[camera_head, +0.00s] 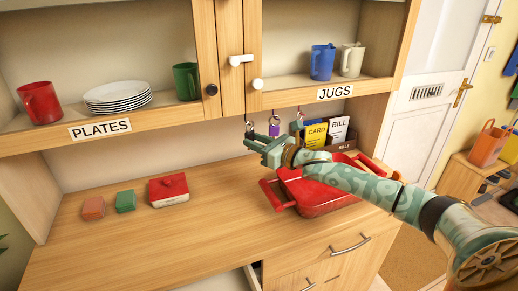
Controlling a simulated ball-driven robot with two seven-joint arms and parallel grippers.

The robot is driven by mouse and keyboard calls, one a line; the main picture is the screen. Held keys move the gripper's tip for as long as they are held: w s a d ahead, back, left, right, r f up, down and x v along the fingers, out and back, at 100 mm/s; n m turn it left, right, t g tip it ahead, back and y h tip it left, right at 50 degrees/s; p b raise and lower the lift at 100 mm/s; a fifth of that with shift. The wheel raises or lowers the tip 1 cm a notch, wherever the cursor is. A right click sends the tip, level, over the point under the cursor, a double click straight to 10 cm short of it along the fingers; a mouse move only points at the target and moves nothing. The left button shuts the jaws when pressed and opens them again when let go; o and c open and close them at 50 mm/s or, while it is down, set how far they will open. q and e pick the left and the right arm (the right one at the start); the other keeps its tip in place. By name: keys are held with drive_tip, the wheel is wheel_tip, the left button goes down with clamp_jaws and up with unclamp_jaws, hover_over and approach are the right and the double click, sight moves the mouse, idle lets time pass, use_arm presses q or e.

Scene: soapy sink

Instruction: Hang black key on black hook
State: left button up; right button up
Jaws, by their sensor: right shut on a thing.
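My right gripper (254,142) reaches in from the right and is just below the cupboard's lower edge. It is shut on the black key (249,127), a small dark shape at its fingertips. The black hook appears to be the dark piece under the shelf edge directly above; key and hook run together here, and I cannot tell whether the key hangs on it. A purple tag or key (274,127) hangs just to the right, with another small hanging item (298,122) beyond it. My left gripper is out of view.
A red tray (318,200) stands under my right arm. Orange and green blocks and a red-topped box (169,190) sit on the counter (150,239) at left. Plates, cups and jugs stand on the shelf above. A card and bill holder (345,140) stands behind. The counter's front is clear.

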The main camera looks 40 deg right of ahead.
sight(254, 140)
drive_tip(key=shift+w+d+f+b, duration=0.1)
drive_tip(key=shift+w+d+b, duration=0.15)
drive_tip(key=shift+w+b, duration=0.5)
drive_tip(key=shift+w+d+f+b, duration=0.15)
drive_tip(key=shift+w+f+b, duration=0.25)
drive_tip(key=shift+w, duration=0.4)
drive_tip(key=o, duration=1)
drive_tip(key=shift+s, duration=0.1)
drive_tip(key=p+v, duration=0.3)
drive_tip(key=v, duration=1.3)
drive_tip(key=shift+s, duration=0.1)
drive_tip(key=shift+s+f, duration=0.1)
drive_tip(key=shift+f, duration=0.05)
